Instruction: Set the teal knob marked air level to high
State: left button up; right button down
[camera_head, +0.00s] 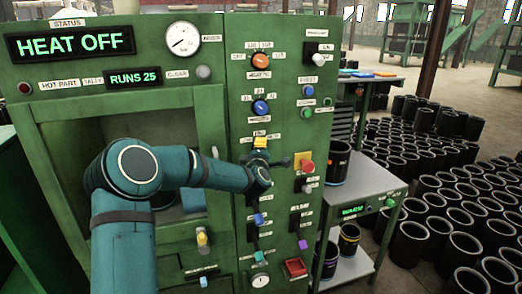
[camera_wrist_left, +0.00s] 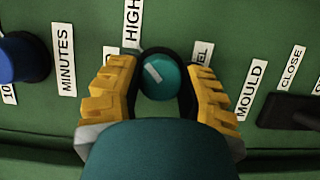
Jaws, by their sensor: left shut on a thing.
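The teal knob (camera_wrist_left: 160,76) sits on the green panel in the left wrist view, between the yellow fingers of my left gripper (camera_wrist_left: 158,92). The gripper is shut on it, one finger at each side. The knob's white mark points to the upper left, roughly toward the HIGH label (camera_wrist_left: 132,22). Another label beside the knob is partly covered by the right finger. In the head view my left gripper (camera_head: 260,143) is at the panel's middle column, and the knob is hidden behind my arm and gripper. My right gripper is not in view.
A blue knob (camera_wrist_left: 22,58) with a MINUTES label is left of the gripper; a dark MOULD switch (camera_wrist_left: 290,110) is right. The head view shows an orange knob (camera_head: 261,60), a blue knob (camera_head: 261,107) and a red button (camera_head: 305,167) nearby. A grey cart (camera_head: 375,188) stands to the right.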

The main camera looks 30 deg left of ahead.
pick_arm(q)
jog(key=shift+r, duration=0.2)
jog(key=o, duration=1.2)
jog(key=shift+w+f, duration=0.1)
jog(key=v, duration=1.2)
